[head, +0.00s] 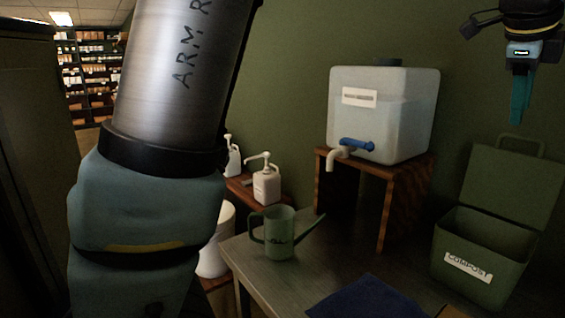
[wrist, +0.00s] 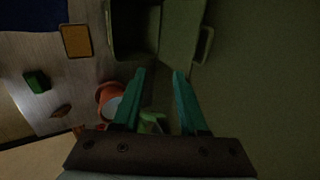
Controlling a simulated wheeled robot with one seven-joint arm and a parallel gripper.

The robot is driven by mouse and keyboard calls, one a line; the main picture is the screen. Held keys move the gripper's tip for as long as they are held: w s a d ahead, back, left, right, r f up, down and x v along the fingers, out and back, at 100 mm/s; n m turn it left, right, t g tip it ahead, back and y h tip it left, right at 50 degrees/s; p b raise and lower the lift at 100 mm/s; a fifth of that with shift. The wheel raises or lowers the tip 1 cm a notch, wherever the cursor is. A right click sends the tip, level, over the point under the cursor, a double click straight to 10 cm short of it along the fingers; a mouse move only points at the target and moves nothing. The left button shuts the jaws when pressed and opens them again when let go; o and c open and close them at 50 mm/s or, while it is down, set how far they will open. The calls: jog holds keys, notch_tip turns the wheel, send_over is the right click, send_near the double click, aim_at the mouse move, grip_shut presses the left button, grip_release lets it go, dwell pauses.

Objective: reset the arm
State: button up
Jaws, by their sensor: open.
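My gripper (head: 519,95) is in the air at the upper right of the head view, above the compost bin (head: 484,240), with its teal fingers pointing down. In the wrist view my gripper (wrist: 160,74) has its two fingers spread apart, with nothing between the tips. The open compost bin (wrist: 125,45) and its raised lid show at the top there. My upper arm fills the left of the head view.
A green watering can (head: 276,235) stands on the table (head: 245,262) by a blue cloth (head: 368,298). A water tank (head: 385,115) with a blue tap sits on a wooden stand (head: 390,180). The wrist view shows an orange pot (wrist: 102,95) and a green block (wrist: 36,81).

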jog(key=w+a+f+n+y, duration=0.1)
jog(key=w+a+f+n, duration=0.35)
jog(key=a, duration=0.35)
jog(key=w+a+f+n+y, duration=0.1)
jog(key=w+a+f+n, duration=0.4)
jog(key=a, duration=0.3)
jog(key=w+a+f+n+y, duration=0.1)
jog(key=w+a+f+n, duration=0.2)
jog(key=w+a+f, duration=0.4)
jog(key=s+a+f+n, duration=0.3)
jog(key=a+f+n, duration=0.1)
jog(key=a, duration=0.5)
jog(key=s+a+f+n+g+y+b, duration=0.1)
jog(key=s+a+f+n, duration=0.2)
jog(key=a+n, duration=0.3)
jog(key=s+a+f+n, duration=0.4)
jog(key=a+f+n, duration=0.2)
jog(key=a, duration=0.7)
jog(key=shift+g+y, duration=0.3)
jog(key=shift+y, duration=0.1)
